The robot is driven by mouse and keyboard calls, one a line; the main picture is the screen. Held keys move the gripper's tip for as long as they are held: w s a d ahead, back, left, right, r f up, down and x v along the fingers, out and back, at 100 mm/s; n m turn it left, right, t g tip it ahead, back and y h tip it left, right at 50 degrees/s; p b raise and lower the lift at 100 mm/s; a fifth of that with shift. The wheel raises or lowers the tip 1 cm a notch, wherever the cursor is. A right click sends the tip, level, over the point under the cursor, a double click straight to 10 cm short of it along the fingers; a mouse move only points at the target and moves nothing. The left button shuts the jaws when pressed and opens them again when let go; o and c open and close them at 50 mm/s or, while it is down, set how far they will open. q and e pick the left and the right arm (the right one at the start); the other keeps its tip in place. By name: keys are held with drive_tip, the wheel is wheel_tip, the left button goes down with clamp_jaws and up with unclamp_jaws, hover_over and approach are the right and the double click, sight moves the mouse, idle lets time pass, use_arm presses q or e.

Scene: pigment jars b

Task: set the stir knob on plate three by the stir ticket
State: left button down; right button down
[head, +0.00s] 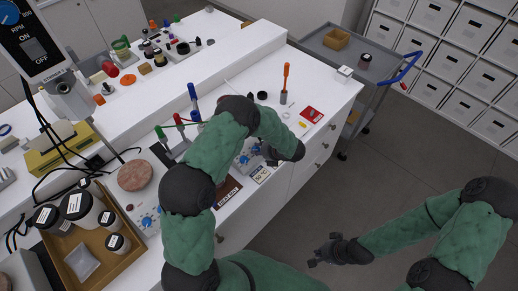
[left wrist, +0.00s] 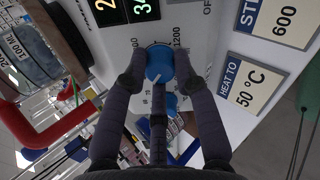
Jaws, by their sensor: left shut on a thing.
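In the left wrist view, the blue stir knob (left wrist: 160,62) sits on a white plate front (left wrist: 215,75) between printed numbers, 1200 at its right. A pale pointer mark shows at its lower left edge. My left gripper (left wrist: 160,75) is shut on this knob, a finger on each side. The stir ticket (left wrist: 275,20) reads 600, and the heat ticket (left wrist: 250,85) reads 50 °C. A second blue knob (left wrist: 171,103) is partly hidden behind a finger. In the head view, my left gripper (head: 270,155) is at the bench front. My right gripper (head: 325,251) is open and empty over the floor.
A display (left wrist: 125,10) is cut off above the knob. Another plate with blue knobs (head: 148,218) stands further left on the bench. A wooden tray (head: 75,245) holds several jars. A grey cart (head: 370,65) stands at the back right. Floor right of the bench is clear.

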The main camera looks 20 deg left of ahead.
use_arm(q)
drive_tip(key=m+p, duration=0.1)
drive_tip(key=m, duration=0.4)
drive_tip(key=shift+s+m+p, duration=0.1)
drive_tip(key=shift+m+p, duration=0.2)
drive_tip(key=m+p, duration=0.1)
drive_tip(key=m, duration=0.3)
drive_tip(key=shift+m, duration=0.7)
drive_tip(key=c, duration=1)
unclamp_jaws()
drive_tip(key=shift+d, duration=0.1)
drive_tip(key=v, duration=1.1)
drive_tip(key=shift+s+d+r, duration=0.1)
drive_tip(key=shift+d+r, duration=0.15)
drive_tip(key=shift+r, duration=0.05)
